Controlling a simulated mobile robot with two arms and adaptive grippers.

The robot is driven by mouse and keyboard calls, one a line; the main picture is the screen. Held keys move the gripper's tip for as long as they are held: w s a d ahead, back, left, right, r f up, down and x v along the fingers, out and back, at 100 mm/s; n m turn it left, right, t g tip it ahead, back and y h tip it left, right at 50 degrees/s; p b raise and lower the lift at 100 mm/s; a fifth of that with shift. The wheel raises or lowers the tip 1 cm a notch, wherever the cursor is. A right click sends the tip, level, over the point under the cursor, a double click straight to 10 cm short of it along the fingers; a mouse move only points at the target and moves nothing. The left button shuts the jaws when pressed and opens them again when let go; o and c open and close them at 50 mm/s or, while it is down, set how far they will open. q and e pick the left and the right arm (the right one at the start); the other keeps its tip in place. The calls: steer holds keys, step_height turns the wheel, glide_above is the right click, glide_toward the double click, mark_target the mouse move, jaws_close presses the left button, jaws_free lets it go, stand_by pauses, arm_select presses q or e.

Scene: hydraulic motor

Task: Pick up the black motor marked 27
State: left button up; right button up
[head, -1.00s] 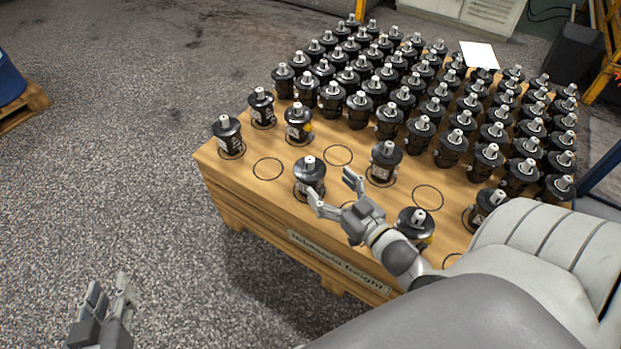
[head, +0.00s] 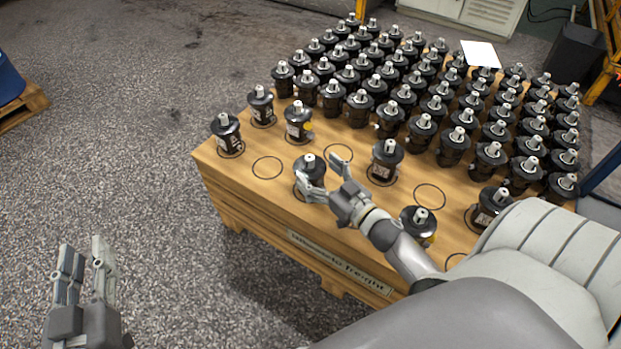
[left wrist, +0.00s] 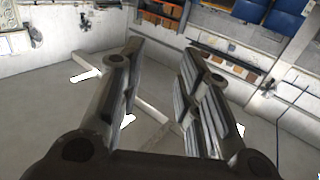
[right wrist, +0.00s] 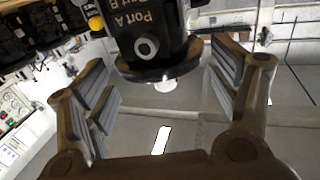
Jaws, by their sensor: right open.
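Black motors with silver shafts stand upright on the wooden crate (head: 240,190). No number 27 is legible in these views. One motor (head: 312,167) stands near the front edge with my right gripper (head: 321,176) at its near side. In the right wrist view this motor (right wrist: 150,25) appears upside down, between the spread fingers, with "Port A" lettering and a round port. The right gripper is open, one finger overlapping the motor in the head view; contact cannot be told. My left gripper (head: 86,256) is open and empty over the floor, away from the crate; the left wrist view shows nothing between its fingers.
Several spaced motors stand nearby, including one behind with a yellow spot (head: 299,122) and one to the right (head: 386,161). Dense rows fill the crate's back, with a white sheet (head: 480,54) there. Empty drawn circles (head: 267,168) are clear.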

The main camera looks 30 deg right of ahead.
mark_target(313, 168)
steer(key=shift+w+a+f+b, duration=0.15)
steer(key=shift+w+b, duration=0.25)
steer(key=shift+w, duration=1.35)
arm_select(q)
steer(key=r+t, duration=0.1)
steer(key=r, duration=0.2)
steer(key=r+t+h, duration=0.1)
steer(key=shift+s+d+r+t, duration=0.1)
steer(key=shift+d+r+t, duration=0.2)
arm_select(e)
steer(key=shift+c, duration=0.2)
steer(key=shift+a, duration=0.1)
steer(key=c, duration=1.7)
steer(key=shift+w+r, duration=0.1)
steer(key=shift+r, duration=0.15)
steer(key=shift+c, duration=0.2)
